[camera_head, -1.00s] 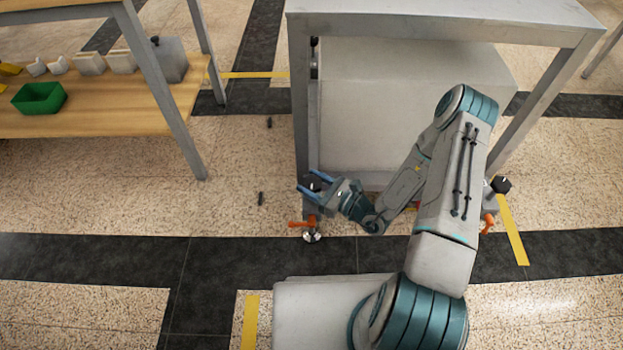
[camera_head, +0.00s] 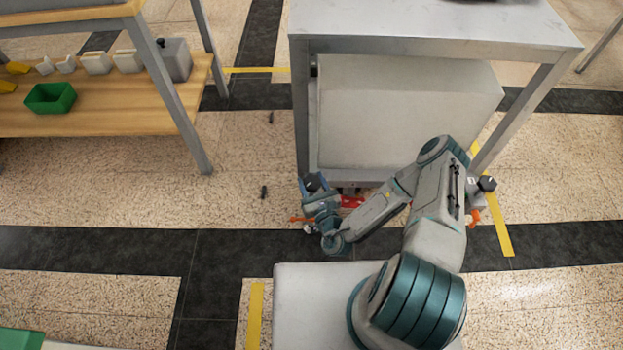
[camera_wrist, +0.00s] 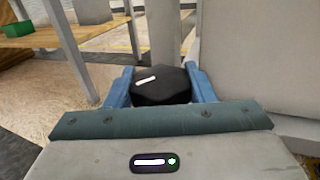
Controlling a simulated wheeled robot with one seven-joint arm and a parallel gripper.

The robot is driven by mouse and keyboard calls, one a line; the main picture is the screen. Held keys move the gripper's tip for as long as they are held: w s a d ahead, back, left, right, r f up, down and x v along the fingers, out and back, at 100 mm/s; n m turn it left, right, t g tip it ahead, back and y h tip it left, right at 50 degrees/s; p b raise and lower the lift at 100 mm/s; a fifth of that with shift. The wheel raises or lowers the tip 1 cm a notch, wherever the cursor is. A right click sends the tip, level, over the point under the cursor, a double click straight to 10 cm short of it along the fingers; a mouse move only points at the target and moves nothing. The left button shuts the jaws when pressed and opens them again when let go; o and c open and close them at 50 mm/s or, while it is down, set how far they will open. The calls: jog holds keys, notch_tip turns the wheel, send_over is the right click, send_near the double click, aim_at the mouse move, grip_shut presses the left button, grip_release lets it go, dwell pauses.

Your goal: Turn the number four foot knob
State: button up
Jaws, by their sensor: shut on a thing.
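A black faceted knob (camera_wrist: 165,88) with a white mark on top sits between my blue fingers in the wrist view. In the head view the knob (camera_head: 314,181) is at the near left foot of the grey metal table (camera_head: 430,30). My gripper (camera_head: 314,187) is shut on this knob, with one finger on each side. The knob's lower part is hidden, and I cannot read a number on it. Another black knob (camera_head: 487,184) is at the near right foot, apart from my gripper.
An orange lever (camera_head: 298,219) shows beside the gripped foot, and another (camera_head: 474,217) at the right foot. A large grey box (camera_head: 400,110) stands under the table. A wooden shelf bench (camera_head: 120,115) with a green bin (camera_head: 50,97) is at left. Small dark pieces lie on the clear floor between.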

dwell(0.4)
jog(key=o, duration=1)
jog(key=p+v, duration=0.3)
jog(key=v, duration=1.1)
jog(key=shift+a, duration=0.1)
